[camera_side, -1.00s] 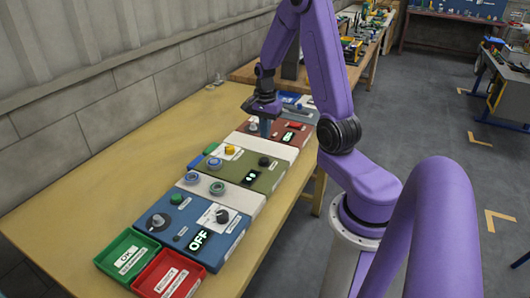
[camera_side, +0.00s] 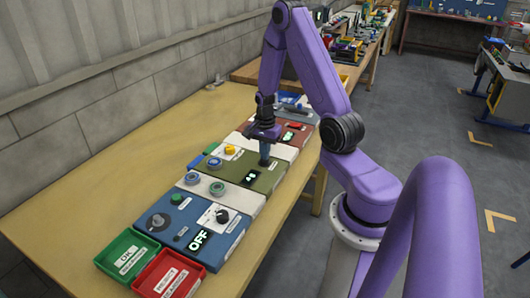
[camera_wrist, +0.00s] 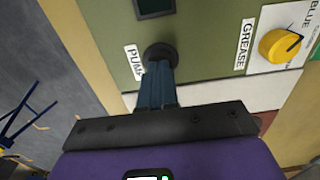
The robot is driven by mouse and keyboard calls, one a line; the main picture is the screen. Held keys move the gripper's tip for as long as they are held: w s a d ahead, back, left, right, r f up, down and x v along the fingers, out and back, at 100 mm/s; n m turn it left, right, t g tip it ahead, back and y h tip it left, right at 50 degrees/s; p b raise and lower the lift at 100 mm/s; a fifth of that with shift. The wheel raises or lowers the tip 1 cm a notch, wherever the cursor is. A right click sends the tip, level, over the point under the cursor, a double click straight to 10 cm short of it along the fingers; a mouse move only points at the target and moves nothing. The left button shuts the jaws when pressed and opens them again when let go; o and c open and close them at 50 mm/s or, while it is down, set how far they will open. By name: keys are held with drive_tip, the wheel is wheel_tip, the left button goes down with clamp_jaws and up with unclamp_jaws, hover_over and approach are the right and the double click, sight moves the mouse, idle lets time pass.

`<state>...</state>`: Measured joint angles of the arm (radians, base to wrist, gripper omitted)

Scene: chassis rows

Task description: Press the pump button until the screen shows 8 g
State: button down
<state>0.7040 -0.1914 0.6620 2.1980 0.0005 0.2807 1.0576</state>
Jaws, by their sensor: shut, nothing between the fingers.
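The pump button (camera_wrist: 160,51) is a round black knob on the olive-green panel (camera_side: 232,168), beside a label that reads PUMP (camera_wrist: 133,62). My gripper (camera_wrist: 158,68) is shut and empty, its blue fingertips over the near part of the button in the wrist view.
A yellow knob (camera_wrist: 280,45) sits by a GREASE label on the panel. A blue panel (camera_side: 190,225) with an OFF display stands nearer the camera, with green (camera_side: 127,255) and red (camera_side: 168,273) trays before it. A red-brown panel (camera_side: 293,133) lies beyond.

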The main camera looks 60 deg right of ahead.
drive_tip(key=shift+f, duration=0.1)
drive_tip(key=shift+s+f, duration=0.1)
drive_tip(key=shift+f, duration=0.95)
wheel_tip(320, 180, up, 14)
drive_tip(key=shift+r, duration=0.15)
idle(0.8)
wheel_tip(320, 180, up, 2)
